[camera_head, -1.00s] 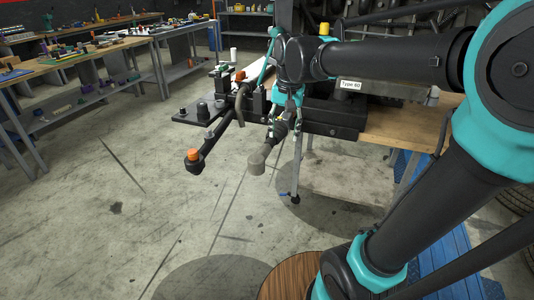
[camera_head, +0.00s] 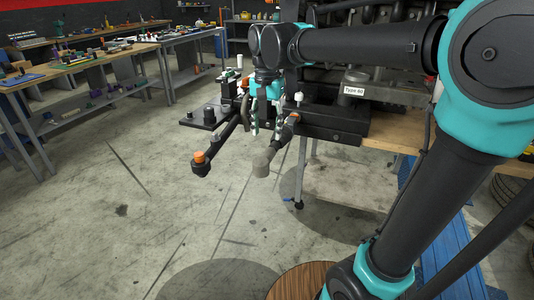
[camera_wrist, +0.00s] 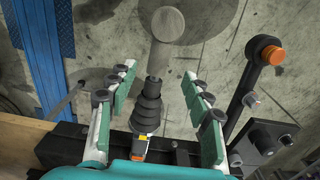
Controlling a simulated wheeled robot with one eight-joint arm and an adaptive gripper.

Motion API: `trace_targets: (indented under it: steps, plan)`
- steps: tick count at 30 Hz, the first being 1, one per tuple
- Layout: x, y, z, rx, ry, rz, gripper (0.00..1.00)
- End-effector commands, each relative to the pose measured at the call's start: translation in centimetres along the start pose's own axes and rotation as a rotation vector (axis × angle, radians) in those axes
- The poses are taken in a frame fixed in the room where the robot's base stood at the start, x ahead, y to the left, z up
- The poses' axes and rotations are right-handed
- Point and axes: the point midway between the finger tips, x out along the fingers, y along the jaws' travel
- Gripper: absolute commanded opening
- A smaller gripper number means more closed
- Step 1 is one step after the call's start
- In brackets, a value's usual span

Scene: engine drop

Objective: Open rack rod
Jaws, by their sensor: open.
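The task's rod seems to be the short rod with a black ribbed sleeve (camera_wrist: 148,105) and a thick grey end (camera_wrist: 168,24). In the head view its grey end (camera_head: 262,162) juts out over the floor. My gripper (camera_wrist: 158,74) is open, with green-padded fingers on either side of the ribbed sleeve in the wrist view. Gaps show on both sides of it. In the head view, my gripper (camera_head: 266,131) is above and beside the rod.
A black mounting plate (camera_head: 205,118) with posts sits behind the rods. Blue slats (camera_wrist: 50,45) lie at upper left in the wrist view. Open concrete floor (camera_head: 130,230) lies in front and left.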

Motion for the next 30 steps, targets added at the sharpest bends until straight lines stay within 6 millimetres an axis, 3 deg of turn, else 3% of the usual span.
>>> trace_targets:
  steps: [6, 13, 27, 30]
  plan:
    - [4.4, 0.0, 0.0, 0.0, 0.0, 0.0, 0.5]
    - [7.6, 0.0, 0.0, 0.0, 0.0, 0.0, 0.5]
    - [8.7, 0.0, 0.0, 0.0, 0.0, 0.0, 0.5]
    - [8.7, 0.0, 0.0, 0.0, 0.0, 0.0, 0.38]
